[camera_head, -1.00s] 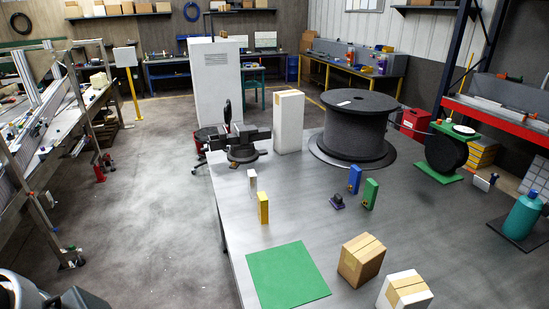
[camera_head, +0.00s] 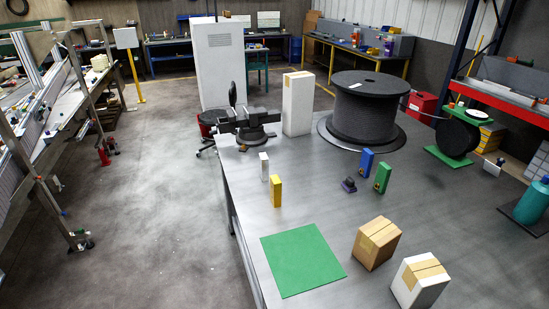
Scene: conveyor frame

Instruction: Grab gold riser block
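The gold riser block (camera_head: 276,191) stands upright on the grey table (camera_head: 228,189), near its left edge. A smaller white block (camera_head: 264,166) stands just behind it and a little to its left. A green mat (camera_head: 303,260) lies flat in front of the gold block. A blue block (camera_head: 366,162) and a green block (camera_head: 382,178) stand upright further right. Neither of my grippers shows in the head view.
Two cardboard-taped boxes, one brown (camera_head: 376,243) and one white (camera_head: 419,282), sit right of the mat. A black cable spool (camera_head: 362,112), a tall white box (camera_head: 297,104) and a black vise-like machine (camera_head: 248,128) stand at the back. The tabletop between is mostly clear.

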